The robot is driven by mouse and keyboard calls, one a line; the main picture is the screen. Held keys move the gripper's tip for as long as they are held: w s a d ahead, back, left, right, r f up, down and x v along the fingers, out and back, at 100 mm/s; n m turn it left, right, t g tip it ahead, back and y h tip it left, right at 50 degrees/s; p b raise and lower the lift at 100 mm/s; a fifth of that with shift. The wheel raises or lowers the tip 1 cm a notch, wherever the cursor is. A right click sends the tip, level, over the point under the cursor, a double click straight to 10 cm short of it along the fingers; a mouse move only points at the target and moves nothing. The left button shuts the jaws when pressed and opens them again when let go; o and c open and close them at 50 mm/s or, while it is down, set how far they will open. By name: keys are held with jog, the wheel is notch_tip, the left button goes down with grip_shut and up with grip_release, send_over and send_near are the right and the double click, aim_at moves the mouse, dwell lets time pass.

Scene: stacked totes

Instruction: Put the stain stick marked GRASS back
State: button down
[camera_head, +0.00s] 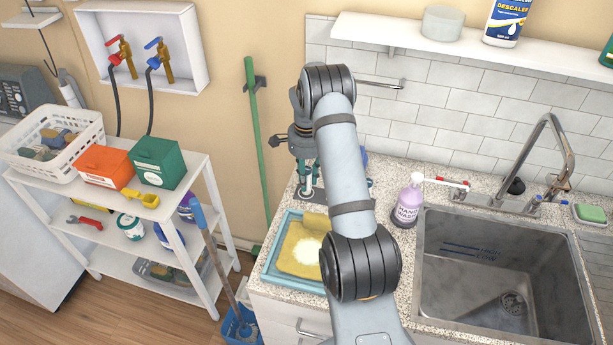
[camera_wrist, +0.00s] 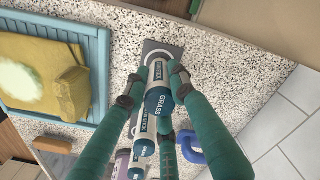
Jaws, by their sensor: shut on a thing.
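In the wrist view, my gripper (camera_wrist: 154,88) is closed around the stain stick marked GRASS (camera_wrist: 158,103), a white and teal stick with its label facing the camera. The far end of the stick points at a grey holder (camera_wrist: 158,48) with a ring-shaped socket on the counter; I cannot tell whether it touches. Other similar sticks (camera_wrist: 139,149) stand close by, partly hidden by the fingers.
A blue tray (camera_head: 268,262) with a yellow cloth (camera_head: 297,255) lies at the counter's front left. A purple hand wash bottle (camera_head: 407,203) stands right of my arm, beside the sink (camera_head: 462,262). A blue item (camera_wrist: 188,150) is near the sticks. The wall is close behind.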

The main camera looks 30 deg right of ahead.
jog(key=shift+a, duration=0.1)
jog(key=shift+f, duration=0.15)
jog(key=c, duration=1.5)
grip_release()
jog(key=shift+o, duration=0.2)
jog(key=shift+r, duration=0.35)
jog(key=shift+w+r+b, duration=0.1)
jog(key=shift+r+b, duration=0.2)
jog(key=shift+b, duration=0.05)
notch_tip(320, 180, up, 11)
jog(key=shift+r+b, duration=0.1)
jog(key=shift+b, duration=0.9)
